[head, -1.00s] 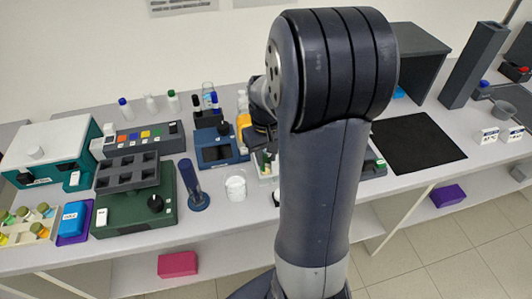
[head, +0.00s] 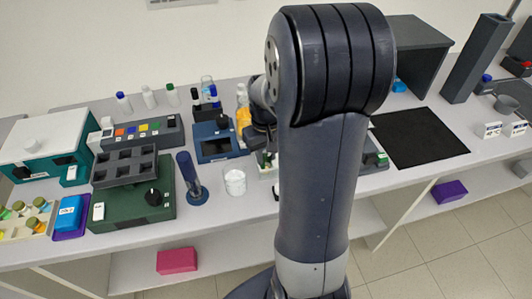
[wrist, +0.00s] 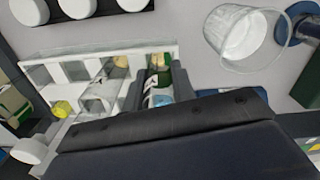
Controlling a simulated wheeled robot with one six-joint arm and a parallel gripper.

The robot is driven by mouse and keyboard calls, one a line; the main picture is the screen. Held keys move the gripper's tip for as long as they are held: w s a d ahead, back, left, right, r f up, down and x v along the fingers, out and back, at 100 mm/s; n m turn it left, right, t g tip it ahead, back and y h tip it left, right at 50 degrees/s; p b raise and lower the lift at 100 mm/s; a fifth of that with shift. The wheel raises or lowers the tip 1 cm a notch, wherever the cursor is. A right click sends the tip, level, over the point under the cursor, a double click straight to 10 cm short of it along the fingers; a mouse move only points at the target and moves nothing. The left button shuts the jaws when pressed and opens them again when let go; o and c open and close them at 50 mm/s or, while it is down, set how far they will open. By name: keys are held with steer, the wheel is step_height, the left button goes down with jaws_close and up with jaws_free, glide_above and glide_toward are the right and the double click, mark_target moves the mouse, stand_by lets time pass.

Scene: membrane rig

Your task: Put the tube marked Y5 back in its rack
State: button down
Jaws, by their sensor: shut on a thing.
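My gripper (wrist: 156,76) is in the lower middle of the wrist view, its two dark fingers shut on a tube (wrist: 152,88). The tube shows a white label with dark marks, too small to read, and a dark green part near the fingertips. The pale rack (wrist: 110,53) with square openings lies right at the fingertips. I cannot tell whether the tube's end is inside an opening or above it. In the head view my arm hides most of the rack (head: 265,172) and the gripper.
A clear beaker with white contents (wrist: 243,38) stands close to the rack, and also shows in the head view (head: 235,183). A blue device (head: 215,143) stands behind. A black mat (head: 420,138) lies clear at right.

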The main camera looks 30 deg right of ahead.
steer(key=shift+f, duration=0.25)
steer(key=c, duration=1.1)
jaws_free()
step_height(320, 180, up, 11)
steer(key=shift+b, duration=0.3)
steer(key=shift+f, duration=0.1)
